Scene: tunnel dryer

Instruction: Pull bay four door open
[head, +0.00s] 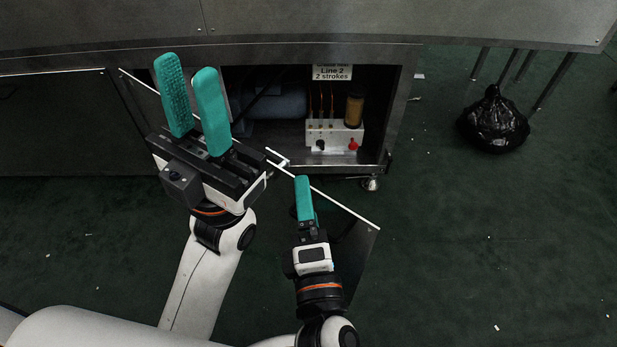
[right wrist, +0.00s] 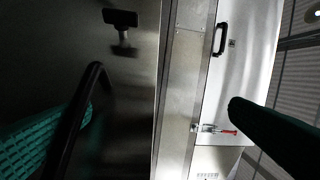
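Two metal door panels stand swung out from the open bay in the head view; no bay number is legible on either. The right door (head: 352,250) shows as a pale top edge with a dark face below. My right gripper (head: 304,190) is beside its left face, one teal finger showing. In the right wrist view its fingers are wide apart, with a black bar handle (right wrist: 87,105) on a dark metal panel near the left finger; I see no firm grip. My left gripper (head: 193,98) is open and empty, over the left door's top edge (head: 133,78), hiding much of it.
The open bay holds a pump unit with a yellow cylinder (head: 354,108) under a "Line 2, 2 strokes" label (head: 332,73). A black bag (head: 493,120) lies at right. In the wrist view, a white panel has a red-tipped clamp (right wrist: 215,129). Floor at right is mostly clear.

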